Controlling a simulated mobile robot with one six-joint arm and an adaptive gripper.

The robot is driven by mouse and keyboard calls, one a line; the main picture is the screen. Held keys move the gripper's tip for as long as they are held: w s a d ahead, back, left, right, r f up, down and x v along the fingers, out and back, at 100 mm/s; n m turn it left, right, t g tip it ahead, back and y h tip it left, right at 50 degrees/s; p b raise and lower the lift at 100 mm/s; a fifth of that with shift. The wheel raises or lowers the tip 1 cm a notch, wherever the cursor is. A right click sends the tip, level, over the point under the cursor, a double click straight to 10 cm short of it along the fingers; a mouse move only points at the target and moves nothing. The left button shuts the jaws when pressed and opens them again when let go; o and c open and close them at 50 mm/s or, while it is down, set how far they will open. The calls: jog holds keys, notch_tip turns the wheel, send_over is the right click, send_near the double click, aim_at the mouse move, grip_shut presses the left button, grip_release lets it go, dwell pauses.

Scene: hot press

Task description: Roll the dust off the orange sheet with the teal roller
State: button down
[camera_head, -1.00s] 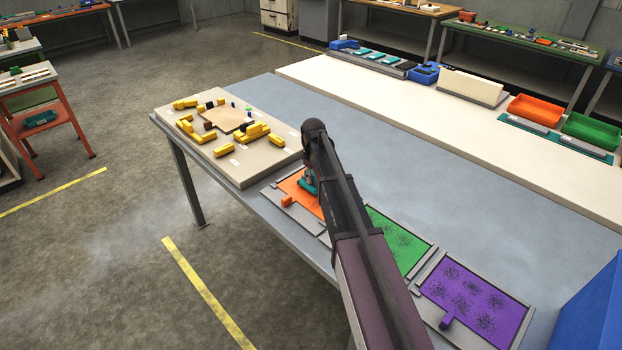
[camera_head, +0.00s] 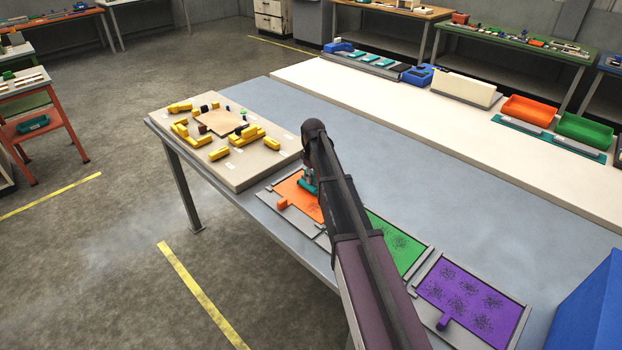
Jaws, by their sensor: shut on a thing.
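The orange sheet (camera_head: 296,196) lies in a grey frame on the blue-grey table, with a small orange tab at its near left edge. Its right part is hidden behind my arm; a few dark specks show near the roller, and the left part looks mostly clear. The teal roller (camera_head: 310,189) is at the far right of the visible sheet, over or on it; I cannot tell whether it touches. My gripper (camera_head: 309,177) is mostly hidden by my arm and is shut on the roller.
Dusty green (camera_head: 398,240) and purple (camera_head: 470,297) sheets lie in frames to the right. A beige board (camera_head: 262,172) with yellow blocks stands to the left. A blue box (camera_head: 590,305) is at the right edge. The table behind the sheets is clear.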

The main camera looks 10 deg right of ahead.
aim_at(306, 187)
jog(key=shift+w+d, duration=0.2)
jog(key=shift+d, duration=0.2)
jog(key=shift+s+a, duration=0.55)
jog(key=shift+a, duration=0.45)
jog(key=shift+s+a, duration=0.5)
jog(key=shift+a, duration=0.25)
dwell(0.4)
